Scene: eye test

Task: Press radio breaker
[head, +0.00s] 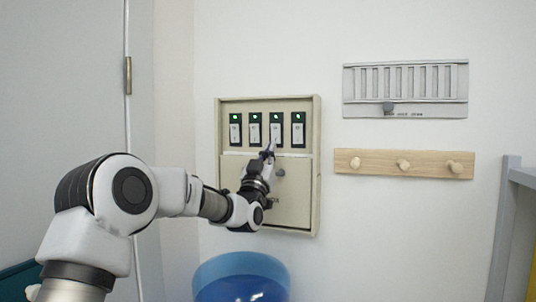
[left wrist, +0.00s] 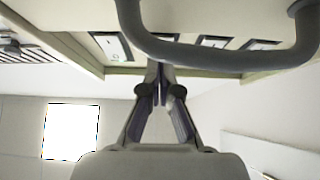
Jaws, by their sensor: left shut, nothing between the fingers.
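The breaker panel (head: 312,190) is a beige wall box with a row of several white rocker switches, each with a green light above it. Their labels are too small to read, so I cannot tell which is the radio breaker. My left gripper (head: 269,148) is shut and empty, its tips at the lower end of the third switch from the left (head: 276,130). I cannot tell whether they touch it. In the left wrist view the shut fingertips (left wrist: 160,72) point at the switch row, and a switch (left wrist: 113,46) shows to their left. My right gripper is out of view.
A grey curved handle (left wrist: 225,58) crosses close in front of the switches in the left wrist view. A wooden peg rail (head: 380,165) and a grey vent (head: 430,112) are right of the panel. A blue bin (head: 240,268) stands below.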

